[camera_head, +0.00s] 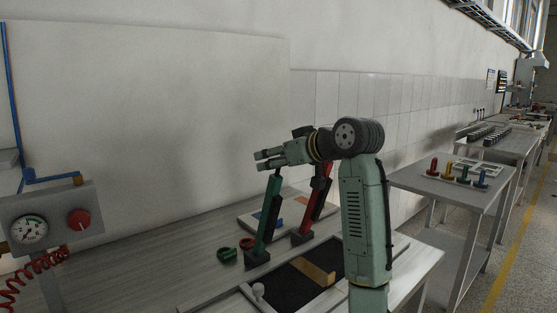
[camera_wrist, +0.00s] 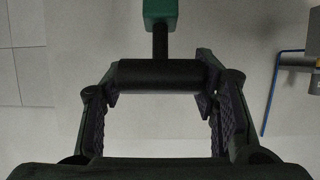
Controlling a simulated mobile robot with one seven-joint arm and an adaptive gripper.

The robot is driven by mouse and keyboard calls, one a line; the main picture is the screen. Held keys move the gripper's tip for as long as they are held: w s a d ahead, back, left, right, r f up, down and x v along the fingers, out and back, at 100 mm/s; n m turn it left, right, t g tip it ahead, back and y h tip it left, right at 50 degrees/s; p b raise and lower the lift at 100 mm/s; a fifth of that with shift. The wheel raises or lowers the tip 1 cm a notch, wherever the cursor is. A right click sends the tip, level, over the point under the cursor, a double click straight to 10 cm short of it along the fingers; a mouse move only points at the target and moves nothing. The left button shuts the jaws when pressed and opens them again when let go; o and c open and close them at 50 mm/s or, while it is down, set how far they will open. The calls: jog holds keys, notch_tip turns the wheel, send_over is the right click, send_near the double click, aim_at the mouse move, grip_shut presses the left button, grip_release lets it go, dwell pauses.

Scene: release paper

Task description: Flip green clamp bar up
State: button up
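The green clamp bar (camera_head: 266,222) stands steeply raised from its black base, leaning slightly right toward its top in the head view. My gripper (camera_head: 261,160) is at its upper end, pointing left. In the wrist view the bar's green end (camera_wrist: 160,12) shows at the top, with a thin black stem leading to a black crosswise handle (camera_wrist: 158,75). My gripper (camera_wrist: 160,98) is open, its two fingers spread apart, with the handle spanning across near their tips. I cannot tell whether the fingers touch the handle.
A red clamp bar (camera_head: 313,208) also stands raised, just right of the green one. A black bed with a tan strip (camera_head: 314,271) lies in front. Green and red rings (camera_head: 227,254) lie on the table at left. A gauge box (camera_head: 48,222) stands far left.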

jog(key=shift+o, duration=1.2)
jog(key=shift+w+a+f, duration=0.1)
jog(key=shift+w+a, duration=0.05)
jog(key=shift+a, duration=0.05)
jog(key=shift+o, duration=0.9)
jog(key=shift+d, duration=0.15)
jog(key=v, duration=1.2)
